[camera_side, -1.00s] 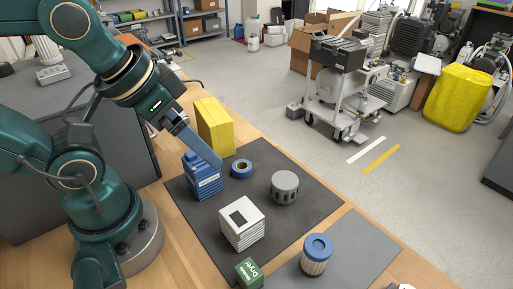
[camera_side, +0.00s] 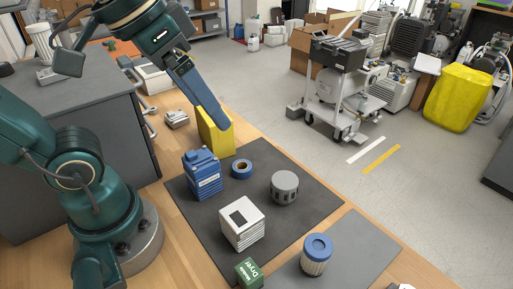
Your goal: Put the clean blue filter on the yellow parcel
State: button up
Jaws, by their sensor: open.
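The yellow parcel (camera_side: 213,140) stands upright behind the dark mat, near the far edge of the wooden bench. My gripper (camera_side: 222,122) points down to the right, its tip overlapping the parcel's upper right part in the picture. I cannot tell whether it touches the parcel. It is open and I see nothing held in it. The filter is well away from it, nearer the camera.
On the dark mat (camera_side: 265,216) stand a blue ribbed container (camera_side: 202,176), a blue tape roll (camera_side: 241,168), a grey slotted cylinder (camera_side: 284,187) and a white box (camera_side: 241,224). A green box (camera_side: 249,273) is at the front. Grey drawers (camera_side: 90,120) stand at left.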

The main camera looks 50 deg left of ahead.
jog(key=w+d+r+g, duration=0.1)
jog(key=w+d+r, duration=0.1)
jog(key=w+d, duration=0.15)
jog(key=m+g, duration=0.2)
jog(key=g, duration=0.2)
send_over(315, 256)
jog(key=w, duration=0.2)
notch_tip(315, 256, down, 4)
jog(key=f, duration=1.3)
jog(key=a+f, duration=0.1)
jog(key=f, duration=0.6)
jog(key=shift+s, duration=0.15)
jog(key=shift+r, duration=0.1)
grip_shut()
